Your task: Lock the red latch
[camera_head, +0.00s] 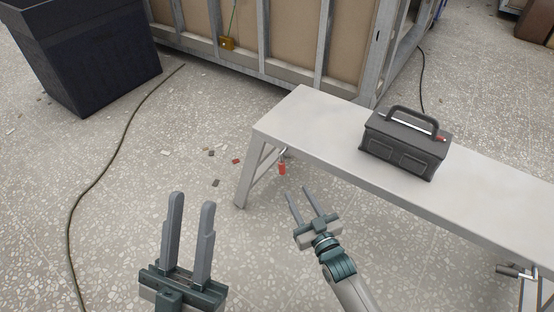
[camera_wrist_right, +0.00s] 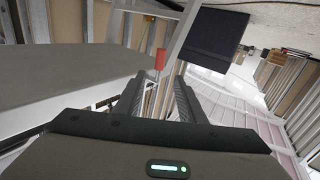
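The red latch (camera_head: 282,168) hangs at the near edge of a light grey folding bench (camera_head: 300,112), beside its left legs. In the right wrist view the red latch (camera_wrist_right: 161,58) shows beyond the fingertips, roughly centred between them. My right gripper (camera_head: 306,192) is open and empty, just below and right of the latch in the head view, apart from it. Its fingers also show in the right wrist view (camera_wrist_right: 160,84). My left gripper (camera_head: 193,200) is open and empty at the lower left, away from the bench.
A dark toolbox (camera_head: 405,145) with a handle stands on the bench. A large black bin (camera_head: 85,55) stands at the upper left. A dark cable (camera_head: 98,185) runs over the speckled floor, with small debris near the bench legs. A metal-framed wall (camera_head: 280,45) stands behind.

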